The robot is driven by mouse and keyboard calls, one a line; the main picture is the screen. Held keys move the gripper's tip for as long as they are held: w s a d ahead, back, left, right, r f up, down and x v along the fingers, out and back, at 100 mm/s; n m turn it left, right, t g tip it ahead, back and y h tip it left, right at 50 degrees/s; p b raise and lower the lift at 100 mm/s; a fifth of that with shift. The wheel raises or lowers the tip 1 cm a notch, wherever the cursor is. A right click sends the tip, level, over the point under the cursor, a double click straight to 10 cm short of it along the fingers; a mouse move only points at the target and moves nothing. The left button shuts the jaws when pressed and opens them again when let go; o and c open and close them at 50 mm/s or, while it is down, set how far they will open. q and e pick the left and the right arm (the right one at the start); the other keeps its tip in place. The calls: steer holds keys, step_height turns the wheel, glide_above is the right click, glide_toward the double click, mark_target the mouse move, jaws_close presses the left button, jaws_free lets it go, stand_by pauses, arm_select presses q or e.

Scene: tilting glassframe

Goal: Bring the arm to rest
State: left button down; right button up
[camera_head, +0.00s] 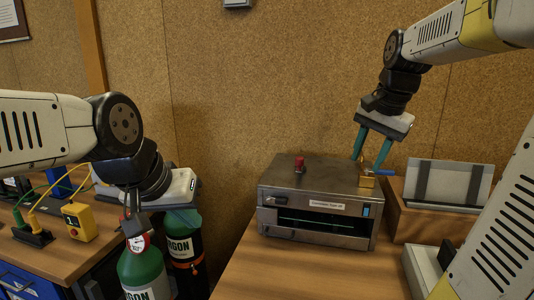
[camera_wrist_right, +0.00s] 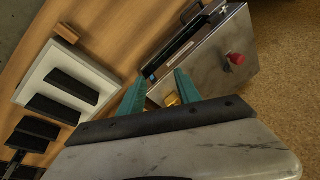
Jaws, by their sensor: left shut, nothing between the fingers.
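My right gripper (camera_head: 368,163) is at the back right corner of a grey metal machine (camera_head: 275,180). Its teal fingers point down and are spread apart, with nothing seen held between them. A brass block (camera_head: 367,181) with a blue lever sits just below the fingertips; whether they touch is unclear. In the right wrist view the spread fingers (camera_wrist_right: 160,90) show with the brass piece (camera_wrist_right: 172,100) beyond them. My left gripper (camera_head: 183,212) hangs over green gas cylinders at the left; its fingertips are hard to make out against them.
The machine has a red knob (camera_head: 299,164). A framed panel (camera_head: 449,182) with dark strips leans on a wooden block (camera_head: 435,222) at right. Green cylinders (camera_head: 143,272) stand between the two tables. A yellow box (camera_head: 80,221) with cables is at left. The front tabletop (camera_head: 300,272) is clear.

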steer(key=s+a+f+n+t, duration=0.1)
steer(key=s+a+f+n, duration=0.1)
steer(key=s, duration=0.3)
steer(key=s+a+f+n+t, duration=0.1)
steer(key=s+a+f+n, duration=0.1)
steer(key=s+a+n, duration=0.2)
steer(key=s+a+f+n+y, duration=0.1)
steer(key=s+a+f+n, duration=0.1)
steer(key=s, duration=0.4)
steer(key=shift+s+a+n+t, duration=0.25)
steer(key=shift+a+n+t, duration=0.25)
steer(key=shift+a, duration=0.4)
steer(key=shift+f, duration=0.1)
